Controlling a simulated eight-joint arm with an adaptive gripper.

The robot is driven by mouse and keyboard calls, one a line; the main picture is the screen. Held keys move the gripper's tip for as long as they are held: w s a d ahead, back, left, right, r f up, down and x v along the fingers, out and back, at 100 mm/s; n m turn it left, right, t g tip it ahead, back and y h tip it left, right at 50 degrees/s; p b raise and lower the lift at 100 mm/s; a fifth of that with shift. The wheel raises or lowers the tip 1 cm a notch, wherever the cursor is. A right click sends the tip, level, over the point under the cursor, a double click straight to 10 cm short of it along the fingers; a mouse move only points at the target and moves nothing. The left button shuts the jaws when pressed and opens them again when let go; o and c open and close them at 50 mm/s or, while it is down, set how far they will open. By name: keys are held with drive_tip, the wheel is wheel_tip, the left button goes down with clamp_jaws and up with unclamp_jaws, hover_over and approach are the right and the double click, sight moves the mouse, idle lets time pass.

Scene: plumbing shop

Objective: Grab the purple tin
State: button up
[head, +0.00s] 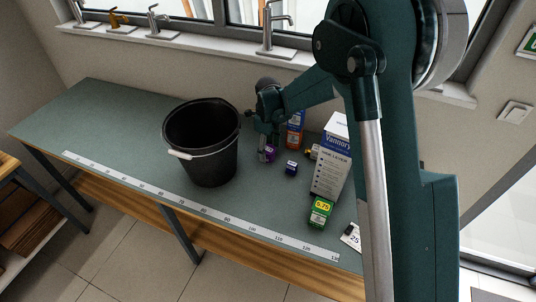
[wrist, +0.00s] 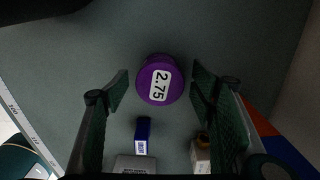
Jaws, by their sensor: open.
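The purple tin (wrist: 151,64) is a small round can with a white label reading 2.75. In the wrist view it stands on the bench top just ahead of my open gripper (wrist: 158,83), about midway between the two fingers, with bare space on both sides. In the head view the tin (head: 271,153) shows beside my gripper (head: 266,154), partly hidden by it. My gripper points down at the bench there, just right of the black bucket. Nothing is held between the fingers.
A black bucket (head: 205,150) stands left of my gripper. Right of it are a small dark blue box (head: 291,168), an orange and blue bottle (head: 295,130), a white carton (head: 330,165) and a green box (head: 320,212). A ruler strip (head: 190,205) runs along the front edge.

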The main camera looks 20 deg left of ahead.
drive_tip(key=shift+f, duration=1)
drive_tip(key=c, duration=1.1)
